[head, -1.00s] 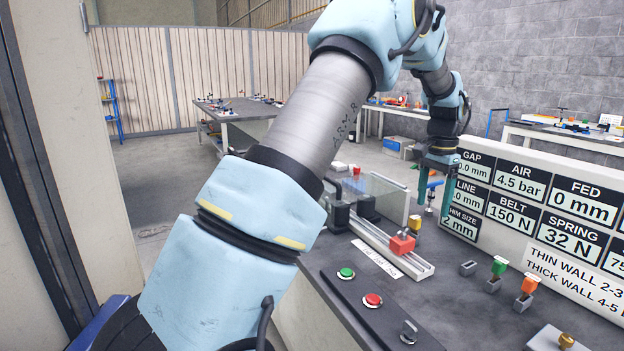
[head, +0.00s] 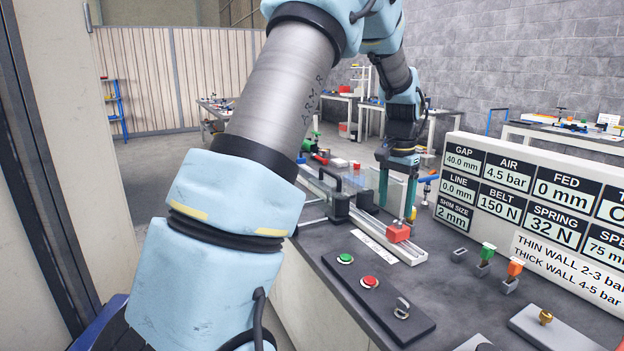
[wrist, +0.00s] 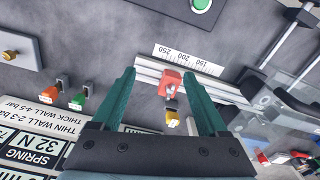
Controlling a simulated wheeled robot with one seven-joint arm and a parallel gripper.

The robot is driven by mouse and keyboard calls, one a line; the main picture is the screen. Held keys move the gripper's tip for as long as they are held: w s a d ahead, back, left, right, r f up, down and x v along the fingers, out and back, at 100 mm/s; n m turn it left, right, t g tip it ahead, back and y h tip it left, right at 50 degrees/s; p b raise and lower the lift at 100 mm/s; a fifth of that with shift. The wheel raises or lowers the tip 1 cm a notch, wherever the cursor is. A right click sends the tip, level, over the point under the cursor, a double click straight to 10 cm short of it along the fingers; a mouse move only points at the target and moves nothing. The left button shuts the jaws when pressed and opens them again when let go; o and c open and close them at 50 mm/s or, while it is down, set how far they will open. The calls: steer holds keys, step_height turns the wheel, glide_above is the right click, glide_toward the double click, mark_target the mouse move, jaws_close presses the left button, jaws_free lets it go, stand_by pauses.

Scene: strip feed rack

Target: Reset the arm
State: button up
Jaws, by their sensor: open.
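My gripper (head: 398,190) hangs from my arm over the bench in the head view, its two green fingers pointing down and apart. It is open and empty. In the wrist view the fingers of my gripper (wrist: 165,90) spread on either side of a red block (wrist: 171,82) on a pale rail with a printed scale. The red block (head: 398,232) also shows in the head view, just below and in front of the fingers. A yellow-tipped part (wrist: 173,119) lies between the fingers in the wrist view. I cannot tell the exact height of the fingertips above the bench.
A sign board (head: 540,200) with readings stands behind the bench on the right. A button panel (head: 378,290) with green and red buttons is at the front. Green (head: 487,252) and orange (head: 514,268) levers stand right of the rail. A clear guard (wrist: 272,105) is beside the rail.

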steer(key=s+a+f+n, duration=0.1)
steer(key=s+a+n, duration=0.2)
steer(key=a, duration=0.6)
steer(key=s+a+f+n, duration=0.1)
steer(key=s+a+n, duration=0.1)
steer(key=s+a, duration=0.6)
steer(key=s+a+f+n+t, duration=0.1)
steer(key=s+a+n, duration=0.2)
steer(key=s+a, duration=0.3)
steer(key=a, duration=0.3)
steer(key=shift+a+f+n, duration=0.3)
steer(key=shift+a+f, duration=0.05)
